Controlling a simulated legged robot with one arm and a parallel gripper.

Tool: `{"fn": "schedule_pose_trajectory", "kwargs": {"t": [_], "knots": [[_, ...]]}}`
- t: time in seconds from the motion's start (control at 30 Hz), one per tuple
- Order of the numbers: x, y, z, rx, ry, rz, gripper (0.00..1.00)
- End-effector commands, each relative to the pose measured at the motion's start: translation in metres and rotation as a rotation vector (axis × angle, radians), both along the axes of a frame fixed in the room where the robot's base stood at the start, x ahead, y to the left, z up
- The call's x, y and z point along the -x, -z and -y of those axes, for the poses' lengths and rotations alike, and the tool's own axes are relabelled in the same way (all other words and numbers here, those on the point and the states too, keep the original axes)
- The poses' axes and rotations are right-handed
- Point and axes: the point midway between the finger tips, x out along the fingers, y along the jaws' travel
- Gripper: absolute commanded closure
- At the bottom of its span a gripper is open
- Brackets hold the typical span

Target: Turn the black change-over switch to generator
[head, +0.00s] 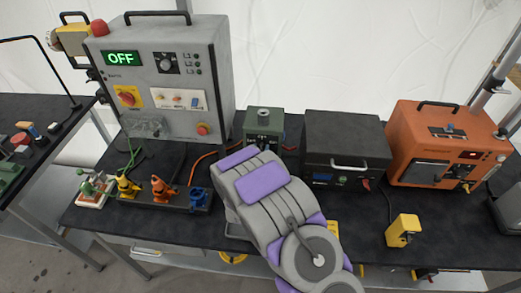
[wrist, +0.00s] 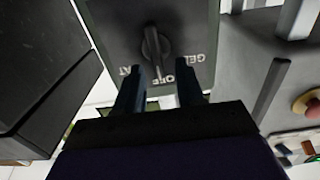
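The black change-over switch (wrist: 155,45) sits on a dark green box in the wrist view. Its lever points down in the picture, with its tip beside the OFF lettering. GEN is lettered to the right and BAT, partly hidden, to the left. My gripper (wrist: 159,88) is open, with its two dark fingers apart near the lever tip, one on each side. I cannot tell whether they touch the panel. In the head view a green box (head: 259,128) stands behind my arm, which hides its lower part and my gripper.
A grey cabinet (head: 200,60) reading OFF stands left of the green box. A black box (head: 345,130) and an orange unit (head: 440,125) stand to its right. Colored connectors (head: 163,188) sit front left, and a yellow block (head: 403,230) front right. Bare bench lies around that block.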

Motion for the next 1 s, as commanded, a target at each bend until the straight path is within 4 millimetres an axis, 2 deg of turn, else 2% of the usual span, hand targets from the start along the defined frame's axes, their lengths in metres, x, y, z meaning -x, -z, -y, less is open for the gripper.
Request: {"fn": "schedule_pose_trajectory", "kwargs": {"t": [0.17, 0.47, 0.83, 1.0], "knots": [[-0.0106, -0.0002, 0.0003, 0.002, -0.001, 0.001, 0.62], [-0.0119, -0.0003, 0.0, 0.002, -0.001, 0.0, 0.63], [-0.0119, -0.0001, -0.0006, 0.002, -0.002, 0.0, 0.98], [-0.0119, 0.0, -0.0011, 0.004, -0.002, 0.0, 1.0]]}}
